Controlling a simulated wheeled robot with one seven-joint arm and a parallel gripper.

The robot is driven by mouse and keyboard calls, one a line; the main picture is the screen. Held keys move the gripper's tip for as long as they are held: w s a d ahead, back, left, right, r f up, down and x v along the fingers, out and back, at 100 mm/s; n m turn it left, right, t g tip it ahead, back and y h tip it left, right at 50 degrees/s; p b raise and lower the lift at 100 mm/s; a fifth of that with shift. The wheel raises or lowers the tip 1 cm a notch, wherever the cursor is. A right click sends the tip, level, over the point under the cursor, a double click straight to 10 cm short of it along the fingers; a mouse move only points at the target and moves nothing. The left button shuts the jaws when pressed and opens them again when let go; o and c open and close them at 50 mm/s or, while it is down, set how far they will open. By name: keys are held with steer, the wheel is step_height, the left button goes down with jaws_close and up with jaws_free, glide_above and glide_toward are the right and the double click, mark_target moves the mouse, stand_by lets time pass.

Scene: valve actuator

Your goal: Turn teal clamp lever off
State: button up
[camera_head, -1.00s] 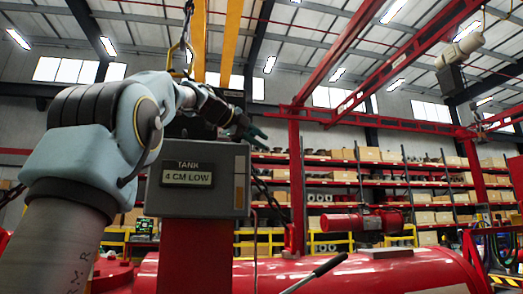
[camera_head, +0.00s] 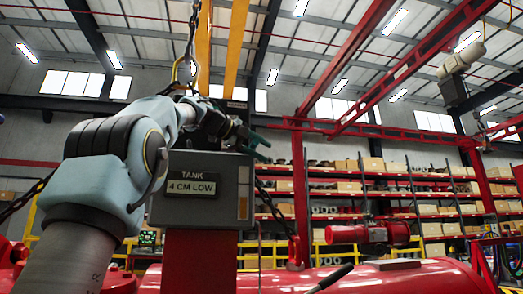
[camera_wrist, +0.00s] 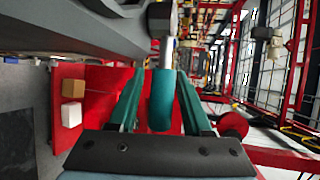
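In the wrist view, the teal clamp lever (camera_wrist: 162,98) is a rounded teal handle on a metal shaft (camera_wrist: 167,52). My gripper (camera_wrist: 161,74) has its two teal fingers apart, one on each side of the lever. Narrow gaps show between the fingers and the lever, so it is not visibly pinched. In the head view, my gripper (camera_head: 258,141) is at the upper right of the grey box (camera_head: 212,207) with the sign reading "TANK 4 CM LOW". The lever cannot be made out there.
The grey box stands on a red post (camera_head: 200,262), close to my arm. A red tank (camera_head: 430,277) with a red actuator (camera_head: 362,233) lies at the right. Chains hang by the box. Shelves with cartons (camera_head: 350,187) stand far behind.

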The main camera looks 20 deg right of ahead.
steer(key=shift+o, duration=0.3)
steer(key=shift+a, duration=0.1)
steer(key=b+v, duration=0.2)
steer(key=v, duration=0.8)
steer(key=shift+s+a+b, duration=0.2)
steer(key=shift+a+b, duration=0.05)
steer(key=shift+b, duration=0.1)
